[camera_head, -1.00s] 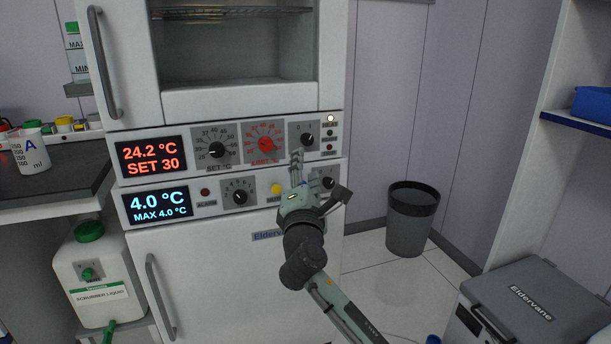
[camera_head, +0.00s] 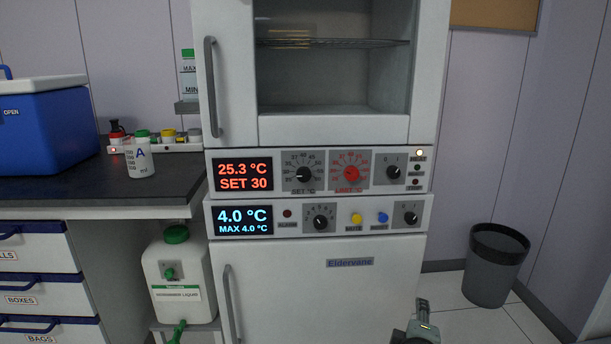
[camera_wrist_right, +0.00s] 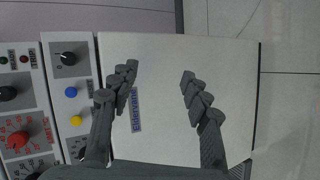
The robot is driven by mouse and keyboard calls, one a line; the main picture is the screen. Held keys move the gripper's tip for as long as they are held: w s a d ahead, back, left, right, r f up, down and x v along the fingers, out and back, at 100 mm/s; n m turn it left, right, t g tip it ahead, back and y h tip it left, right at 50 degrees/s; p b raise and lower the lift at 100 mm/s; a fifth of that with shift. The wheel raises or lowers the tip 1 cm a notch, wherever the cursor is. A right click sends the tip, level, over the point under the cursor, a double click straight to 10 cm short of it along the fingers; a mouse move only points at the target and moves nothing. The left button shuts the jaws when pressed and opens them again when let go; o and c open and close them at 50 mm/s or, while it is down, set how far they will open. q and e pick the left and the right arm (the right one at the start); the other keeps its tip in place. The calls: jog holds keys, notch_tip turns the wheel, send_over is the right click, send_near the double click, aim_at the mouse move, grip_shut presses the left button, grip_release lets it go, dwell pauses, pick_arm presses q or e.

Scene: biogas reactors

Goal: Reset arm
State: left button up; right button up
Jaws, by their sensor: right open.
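My right gripper (camera_wrist_right: 160,90) is open and empty in the right wrist view, its two fingers well apart in front of the white lower door (camera_wrist_right: 165,60) of the Eldervane unit. The control panels (camera_head: 395,207) are uncovered in the head view, with the upper display (camera_head: 242,174) reading 25.3 °C, SET 30, and the lower display (camera_head: 244,221) reading 4.0 °C. My left gripper is not in view.
A dark bench (camera_head: 100,192) on the left carries a blue cool box (camera_head: 40,125) and a bottle marked A (camera_head: 139,160). A scrubber liquid canister (camera_head: 178,275) stands left of the unit. A grey bin (camera_head: 495,265) stands on the floor to the right.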

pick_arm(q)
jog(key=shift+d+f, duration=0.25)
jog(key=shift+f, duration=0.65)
pick_arm(e)
jog(key=s+d+f+m+g+y, duration=0.1)
jog(key=s+f+m+g, duration=0.3)
jog(key=s+f, duration=0.7)
jog(key=s+d+f+m+g+y, duration=0.1)
jog(key=s+f+m+g, duration=0.4)
jog(key=s+f, duration=0.5)
jog(key=s+m+y, duration=0.1)
jog(key=s, duration=0.5)
jog(key=shift+d+f+m+y, duration=0.3)
jog(key=shift+f, duration=0.1)
